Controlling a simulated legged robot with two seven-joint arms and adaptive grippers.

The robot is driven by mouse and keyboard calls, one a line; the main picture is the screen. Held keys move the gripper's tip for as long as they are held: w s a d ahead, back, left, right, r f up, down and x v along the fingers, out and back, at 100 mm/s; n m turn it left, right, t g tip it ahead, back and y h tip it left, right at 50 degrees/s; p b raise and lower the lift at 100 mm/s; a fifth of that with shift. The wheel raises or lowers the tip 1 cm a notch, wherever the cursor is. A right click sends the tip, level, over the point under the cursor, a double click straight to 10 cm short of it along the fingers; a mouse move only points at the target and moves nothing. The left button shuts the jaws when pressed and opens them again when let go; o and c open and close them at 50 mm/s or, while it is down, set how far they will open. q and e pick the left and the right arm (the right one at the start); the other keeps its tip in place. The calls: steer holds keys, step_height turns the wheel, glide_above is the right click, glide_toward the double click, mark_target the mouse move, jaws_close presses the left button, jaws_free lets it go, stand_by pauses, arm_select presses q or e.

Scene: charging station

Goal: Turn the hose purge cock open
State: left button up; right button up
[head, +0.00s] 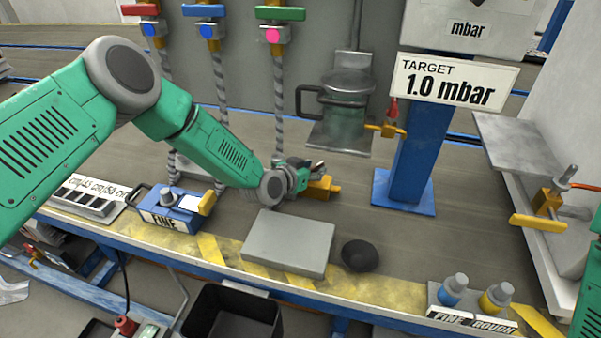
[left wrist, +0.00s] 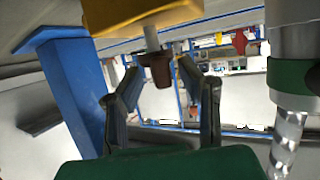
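A yellow cock body (head: 322,189) stands at the lower end of the right-hand hose (head: 279,105). A yellow block, apparently the same cock (left wrist: 140,14), fills the top of the left wrist view. A short pale stem hangs from it to a dark red-brown knob (left wrist: 157,70). My left gripper (head: 312,170) is right beside the cock in the head view. In the left wrist view its fingers (left wrist: 160,77) are spread, with the knob between their tips and a gap visible. I cannot tell whether either finger touches it. My right gripper is out of view.
Three hoses hang from red, blue and green valves (head: 280,13). A blue post (head: 413,155) stands right of the cock.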

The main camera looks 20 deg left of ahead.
arm_select(q)
steer(key=v, duration=1)
steer(key=shift+s, duration=0.25)
steer(key=shift+a+r, duration=0.1)
steer(key=shift+a, duration=0.05)
steer(key=w+d+f+b, duration=0.1)
steer(key=w, duration=0.2)
steer(key=w+d+f+m+g+h+b, duration=0.1)
steer(key=w+f, duration=0.1)
steer(key=w, duration=0.1)
steer(key=w+d+f+m+h+b, duration=0.1)
steer(key=w, duration=0.2)
steer(key=shift+d+f, duration=0.15)
steer(key=shift+d, duration=0.1)
steer(key=shift+w+d, duration=0.25)
steer(key=shift+w, duration=0.2)
jaws_close()
